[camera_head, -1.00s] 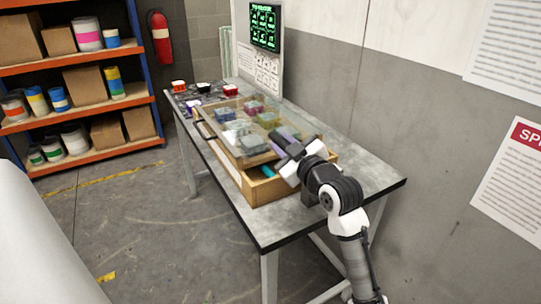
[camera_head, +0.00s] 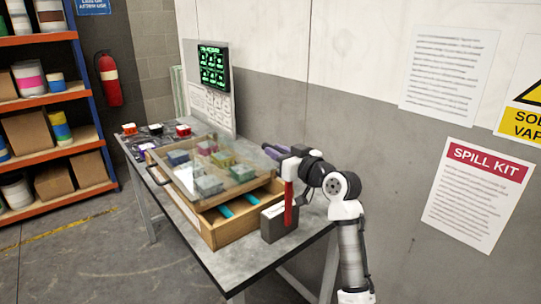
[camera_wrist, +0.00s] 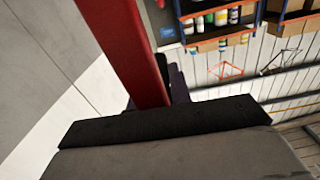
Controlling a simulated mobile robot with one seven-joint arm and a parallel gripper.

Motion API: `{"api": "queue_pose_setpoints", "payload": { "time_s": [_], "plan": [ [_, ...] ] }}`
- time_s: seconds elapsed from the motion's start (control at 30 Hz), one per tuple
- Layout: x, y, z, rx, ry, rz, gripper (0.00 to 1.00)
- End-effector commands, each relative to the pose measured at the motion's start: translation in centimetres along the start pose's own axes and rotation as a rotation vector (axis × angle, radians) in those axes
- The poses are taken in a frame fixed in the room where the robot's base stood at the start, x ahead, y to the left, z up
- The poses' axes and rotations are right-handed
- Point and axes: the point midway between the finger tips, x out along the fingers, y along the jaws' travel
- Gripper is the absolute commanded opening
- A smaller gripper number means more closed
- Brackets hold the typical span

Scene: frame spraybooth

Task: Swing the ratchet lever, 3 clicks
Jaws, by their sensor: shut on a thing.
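The ratchet lever (camera_head: 288,204) is a red bar standing nearly upright at a dark grey block (camera_head: 272,224) with a white label, near the table's front right. The lever also fills the upper left of the wrist view (camera_wrist: 128,50). My gripper (camera_head: 272,149) is at the lever's upper end and shut on it. In the wrist view the dark fingers (camera_wrist: 178,84) show partly behind the red bar. The exact contact is hidden by the gripper and lever.
The block stands on a grey metal table (camera_head: 228,266), right beside a wooden case (camera_head: 212,236) with a clear raised lid and coloured containers. A screen (camera_head: 214,67) stands at the back. The wall is close behind my arm. The table's front corner is bare.

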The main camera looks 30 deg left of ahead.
Motion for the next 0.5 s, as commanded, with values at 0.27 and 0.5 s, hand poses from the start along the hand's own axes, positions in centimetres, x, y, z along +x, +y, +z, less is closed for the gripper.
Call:
{"api": "queue_pose_setpoints", "payload": {
  "time_s": [0.27,0.5],
  "plan": [
    [0.02,0.60,0.55,0.036,-0.009,-0.001,0.00],
    [-0.01,0.67,0.59,0.035,-0.010,0.001,0.00]
  ]
}}
